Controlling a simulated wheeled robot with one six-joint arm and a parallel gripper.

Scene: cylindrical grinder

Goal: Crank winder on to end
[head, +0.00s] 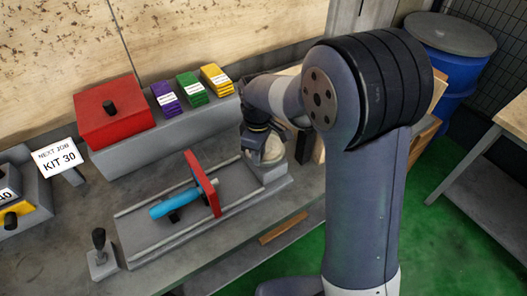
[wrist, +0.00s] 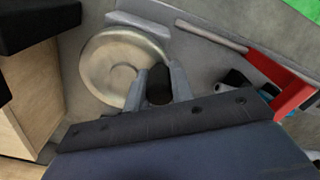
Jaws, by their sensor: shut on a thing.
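The winder is a pale metal handwheel (wrist: 108,62) at the right end of the grey slide bed (head: 135,222); in the head view the wheel (head: 272,152) is partly covered by my gripper. My gripper (wrist: 159,84) is shut on the wheel's dark crank knob (wrist: 159,92), near the rim, with one finger on each side. The lower part of the knob is hidden by the gripper body. On the bed, a red upright plate (head: 203,184) stands near the middle, with a blue cylinder (head: 174,203) to its left.
A red box with a black knob (head: 112,115) and purple, green and yellow blocks (head: 190,88) stand on a ledge behind. A black-knobbed lever (head: 100,252) is at front left. A sign (head: 58,157) reads "NEXT JOB KIT 30". A blue drum (head: 450,55) stands at back right.

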